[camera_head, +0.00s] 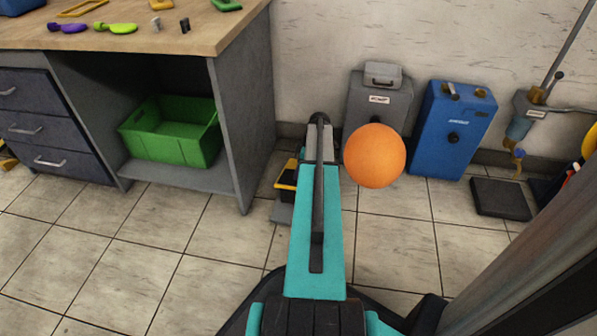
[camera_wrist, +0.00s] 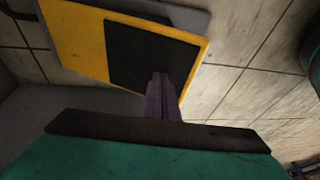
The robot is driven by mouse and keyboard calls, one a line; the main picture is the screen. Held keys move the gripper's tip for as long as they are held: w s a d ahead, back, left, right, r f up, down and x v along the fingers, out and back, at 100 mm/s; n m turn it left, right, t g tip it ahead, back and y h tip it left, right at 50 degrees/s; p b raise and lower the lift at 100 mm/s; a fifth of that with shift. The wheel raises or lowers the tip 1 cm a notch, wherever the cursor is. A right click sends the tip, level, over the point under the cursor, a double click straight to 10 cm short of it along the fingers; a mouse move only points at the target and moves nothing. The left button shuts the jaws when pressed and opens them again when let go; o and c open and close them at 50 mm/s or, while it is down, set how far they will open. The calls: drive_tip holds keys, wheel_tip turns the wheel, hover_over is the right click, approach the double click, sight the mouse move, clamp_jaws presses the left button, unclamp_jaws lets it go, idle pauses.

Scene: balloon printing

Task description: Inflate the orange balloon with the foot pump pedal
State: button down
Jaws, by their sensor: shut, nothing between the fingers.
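The orange balloon (camera_head: 374,156) is round and inflated, beside my arm and in front of the grey box. The foot pump pedal, yellow with a black pad, shows in the wrist view (camera_wrist: 83,40) and partly in the head view (camera_head: 286,178), where my arm hides the rest. My gripper (camera_wrist: 160,78) is shut and empty, with its fingertips over the pedal's black pad. I cannot tell whether they press on it. In the head view my arm hides the fingertips.
A grey box (camera_head: 379,105) and a blue box (camera_head: 453,130) stand by the wall. A dark floor plate (camera_head: 500,198) lies right of them. A workbench (camera_head: 244,115) with a green crate (camera_head: 172,148) beneath stands at left. Floor tiles at lower left are clear.

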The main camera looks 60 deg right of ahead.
drive_tip(key=shift+a+f, duration=0.1)
idle(0.3)
drive_tip(key=shift+s+a+f+p, duration=0.25)
drive_tip(key=shift+a+f+p, duration=0.05)
drive_tip(key=shift+f, duration=0.25)
drive_tip(key=shift+s+a+f+p, duration=0.25)
drive_tip(key=shift+a+f, duration=0.3)
drive_tip(key=shift+f, duration=0.8)
drive_tip(key=shift+s+a+f+p, duration=0.25)
drive_tip(key=shift+a+f, duration=0.25)
drive_tip(key=shift+f, duration=0.8)
drive_tip(key=shift+s+a+f+p, duration=0.2)
drive_tip(key=shift+a+f, duration=0.35)
drive_tip(key=shift+f, duration=0.8)
drive_tip(key=shift+w, duration=0.1)
drive_tip(key=shift+r, duration=0.1)
drive_tip(key=shift+r+p, duration=0.45)
drive_tip(key=shift+r, duration=0.05)
wheel_tip(320, 180, up, 4)
drive_tip(key=shift+d+f+p, duration=0.15)
drive_tip(key=shift+f+p, duration=0.1)
drive_tip(key=shift+p, duration=0.65)
drive_tip(key=s+a+r+p, duration=0.1)
drive_tip(key=s+a+p, duration=0.3)
drive_tip(key=s+a, duration=0.6)
drive_tip(key=shift+s+a+r, duration=0.15)
drive_tip(key=shift+a+r, duration=0.05)
drive_tip(key=shift+a, duration=0.7)
